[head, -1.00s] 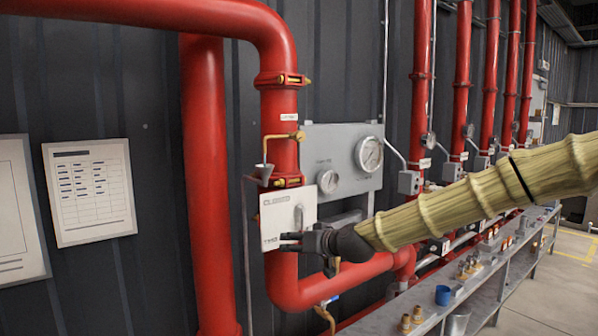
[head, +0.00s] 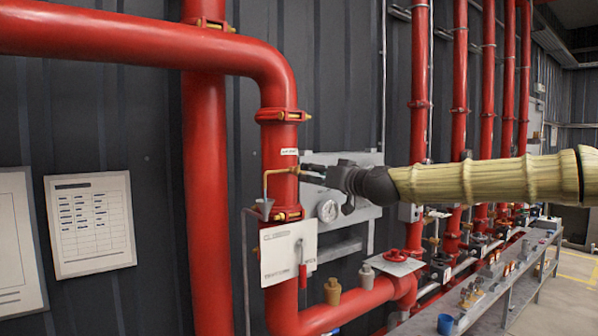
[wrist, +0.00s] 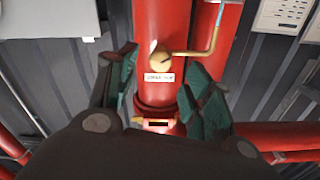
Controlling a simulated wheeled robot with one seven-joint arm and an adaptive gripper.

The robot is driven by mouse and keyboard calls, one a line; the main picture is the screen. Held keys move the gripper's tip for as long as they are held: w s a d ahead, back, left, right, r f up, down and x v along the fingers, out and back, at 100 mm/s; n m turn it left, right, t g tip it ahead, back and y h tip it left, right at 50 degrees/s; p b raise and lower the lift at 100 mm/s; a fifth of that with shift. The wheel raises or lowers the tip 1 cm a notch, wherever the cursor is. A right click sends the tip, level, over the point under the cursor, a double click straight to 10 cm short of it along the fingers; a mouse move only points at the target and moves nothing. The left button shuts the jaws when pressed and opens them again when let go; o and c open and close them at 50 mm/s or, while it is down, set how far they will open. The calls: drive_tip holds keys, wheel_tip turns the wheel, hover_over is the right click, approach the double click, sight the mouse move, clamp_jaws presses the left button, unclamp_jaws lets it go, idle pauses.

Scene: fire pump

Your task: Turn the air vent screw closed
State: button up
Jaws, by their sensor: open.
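The air vent screw is a round brass knob (wrist: 160,62) on the red vertical pipe, beside a small label (wrist: 160,77). A bent brass tube (wrist: 205,45) runs from it, and in the head view this tube (head: 266,180) goes down to a small funnel (head: 264,207). My gripper (head: 308,171) is at the right side of the pipe, level with the brass fitting. In the wrist view my gripper (wrist: 160,88) is open, its dark green fingers either side of the knob in the picture. I see no contact. The screw itself is mostly hidden in the head view.
A grey gauge panel (head: 362,212) is just behind and below my gripper. A white plate (head: 280,252) with a red-handled lever hangs on the pipe below. A red handwheel (head: 393,256) is lower right. A long bench (head: 480,320) with fittings runs along the right.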

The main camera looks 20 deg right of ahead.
sight(302, 173)
drive_tip(key=shift+p+x, duration=1.35)
drive_tip(key=shift+x, duration=2.45)
drive_tip(key=c, duration=1.1)
drive_tip(key=shift+o, duration=0.2)
